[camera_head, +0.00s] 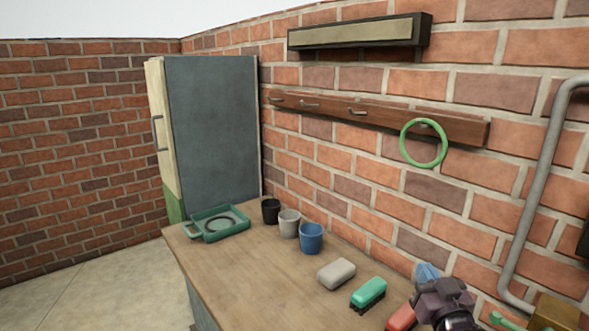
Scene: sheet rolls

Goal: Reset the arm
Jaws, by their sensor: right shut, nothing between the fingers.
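My right gripper (443,296) is at the bottom right, over the right part of the wooden counter. It is dark purple-grey, shut, and holds nothing. It partly hides a light blue thing (427,272) behind it and a red item (402,317) to its left. I cannot tell whether it touches either. My left gripper is not in view.
The counter (250,275) bears a green tray (222,222), black (271,210), grey (289,223) and blue (311,238) cups, and grey (336,273) and green (369,292) items. A green ring (423,143) hangs from the wall rail (385,118). A pipe (541,180) runs at right.

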